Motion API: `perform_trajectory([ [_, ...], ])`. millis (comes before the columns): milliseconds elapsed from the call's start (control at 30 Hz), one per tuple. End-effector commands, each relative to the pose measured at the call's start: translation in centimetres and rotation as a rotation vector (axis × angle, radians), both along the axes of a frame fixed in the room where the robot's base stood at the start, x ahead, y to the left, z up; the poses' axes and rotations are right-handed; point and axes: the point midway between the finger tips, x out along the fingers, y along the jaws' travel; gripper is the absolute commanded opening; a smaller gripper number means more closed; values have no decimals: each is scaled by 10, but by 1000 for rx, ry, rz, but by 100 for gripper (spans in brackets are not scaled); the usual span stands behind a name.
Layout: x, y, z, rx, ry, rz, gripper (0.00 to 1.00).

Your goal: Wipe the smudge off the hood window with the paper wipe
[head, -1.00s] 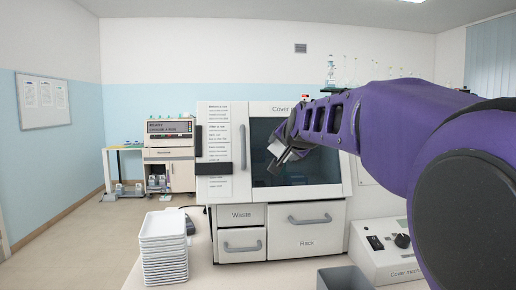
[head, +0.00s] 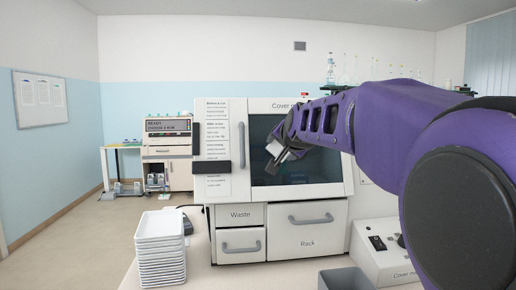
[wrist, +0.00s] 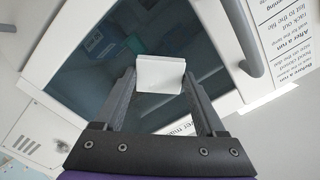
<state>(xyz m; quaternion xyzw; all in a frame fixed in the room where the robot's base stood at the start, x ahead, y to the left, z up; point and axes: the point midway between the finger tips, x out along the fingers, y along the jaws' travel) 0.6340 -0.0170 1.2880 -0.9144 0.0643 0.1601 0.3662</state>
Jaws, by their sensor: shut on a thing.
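The hood window (head: 318,165) is the dark pane in the front of the white cover machine, and it fills much of the wrist view (wrist: 85,95). My gripper (head: 277,154) is in front of the left part of the pane. In the wrist view its two fingers (wrist: 160,82) are shut on the paper wipe (wrist: 160,70), a small white block-like piece. The wipe also shows as a pale patch in the head view (head: 273,148). I cannot tell whether it touches the glass. Faint bluish shapes show in the pane; I cannot tell smudge from reflection.
A grey vertical handle (head: 242,146) is just left of the window. Drawers marked Waste (head: 240,215) and Rack (head: 307,230) are below. A stack of white trays (head: 160,240) stands at front left, a grey bin (head: 345,279) at front right.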

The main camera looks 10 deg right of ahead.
Motion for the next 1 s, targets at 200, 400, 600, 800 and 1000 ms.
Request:
perform_trajectory([
  [200, 5, 0, -2, 0, 1, -1, 28],
  [400, 8, 0, -3, 0, 1, -1, 28],
  [600, 12, 0, -4, 0, 0, 0, 28],
  [800, 16, 0, -6, 0, 0, 0, 28],
  [1000, 16, -5, -7, 0, 0, -3, 28],
])
